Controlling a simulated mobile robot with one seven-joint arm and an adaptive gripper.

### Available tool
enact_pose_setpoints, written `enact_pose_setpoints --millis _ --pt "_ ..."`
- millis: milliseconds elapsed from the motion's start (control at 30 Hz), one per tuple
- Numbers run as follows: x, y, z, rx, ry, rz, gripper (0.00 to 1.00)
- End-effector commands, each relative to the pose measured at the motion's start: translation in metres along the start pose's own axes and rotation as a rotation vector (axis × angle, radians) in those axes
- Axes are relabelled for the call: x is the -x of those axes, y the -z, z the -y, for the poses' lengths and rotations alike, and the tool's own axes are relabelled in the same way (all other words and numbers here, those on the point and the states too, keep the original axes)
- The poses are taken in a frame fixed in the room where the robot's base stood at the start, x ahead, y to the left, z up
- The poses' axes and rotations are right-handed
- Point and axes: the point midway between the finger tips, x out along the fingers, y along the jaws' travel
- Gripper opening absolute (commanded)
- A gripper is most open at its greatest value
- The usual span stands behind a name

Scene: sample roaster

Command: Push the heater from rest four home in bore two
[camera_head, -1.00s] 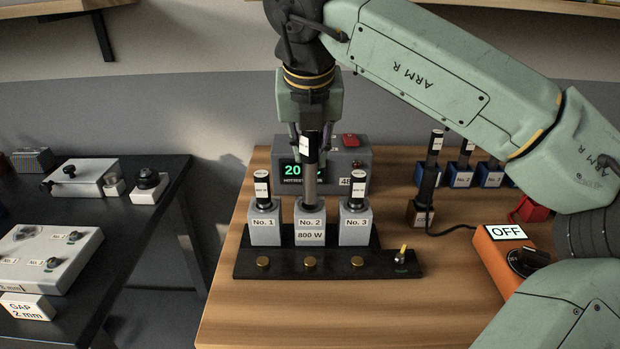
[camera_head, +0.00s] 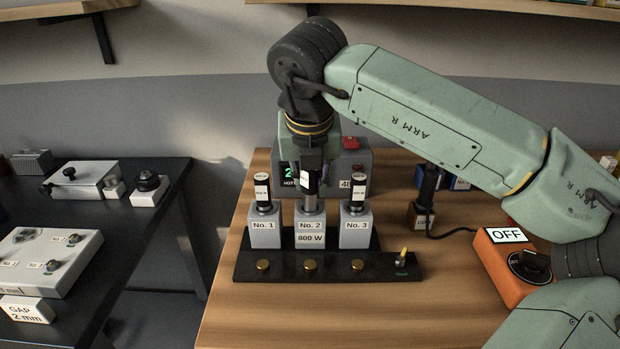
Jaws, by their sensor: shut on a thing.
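The heater (camera_head: 310,204) stands upright in the top of the grey block marked No. 2, 800 W (camera_head: 310,228). A short length of its metal shaft shows above the block, and its black handle with a white label is partly hidden by the jaws. My gripper (camera_head: 305,170) points down from above and is shut on the heater's handle. The hidden lower end of the heater is inside the block.
Blocks No. 1 (camera_head: 264,229) and No. 3 (camera_head: 356,229) stand close on either side, each with a black-handled heater in it. All three share a black base (camera_head: 290,265) with a small switch (camera_head: 402,256). A display box (camera_head: 356,166) stands behind; an orange box reading OFF (camera_head: 500,262) is at right.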

Motion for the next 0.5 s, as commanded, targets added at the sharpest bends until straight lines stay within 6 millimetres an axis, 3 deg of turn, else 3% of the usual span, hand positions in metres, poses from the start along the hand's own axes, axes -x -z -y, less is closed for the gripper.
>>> enact_pose_setpoints --millis 267,300,500 --pt "-0.0042 0.0015 -0.0001 0.000 0.000 0.001 0.00" --pt "-0.0043 0.0017 -0.0001 0.000 0.000 0.000 0.19" --pt "-0.0043 0.0017 -0.0001 0.000 0.000 0.000 0.33"
